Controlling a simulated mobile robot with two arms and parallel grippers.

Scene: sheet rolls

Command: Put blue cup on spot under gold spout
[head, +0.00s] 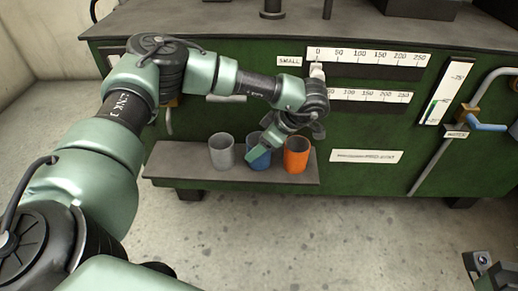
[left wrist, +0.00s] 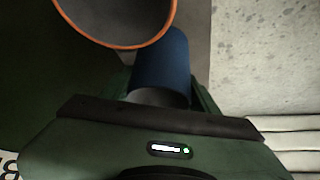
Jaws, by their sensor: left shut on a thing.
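The blue cup (head: 260,160) stands on the grey shelf (head: 190,174), between a grey cup and an orange cup. My left gripper (head: 262,148) reaches down from above and is shut on the blue cup, hiding part of it. In the left wrist view, the blue cup (left wrist: 165,62) shows between the green fingers. A small gold-coloured fitting (head: 173,101) shows on the green front, partly behind my left arm. I cannot tell its full shape or see a marked spot under it.
The grey cup (head: 221,152) is close left of the blue cup, and the orange cup (head: 296,155) close right. The orange cup's rim also shows in the left wrist view (left wrist: 117,45). The shelf is bare at its left end. A blue-handled valve (head: 487,126) sticks out right.

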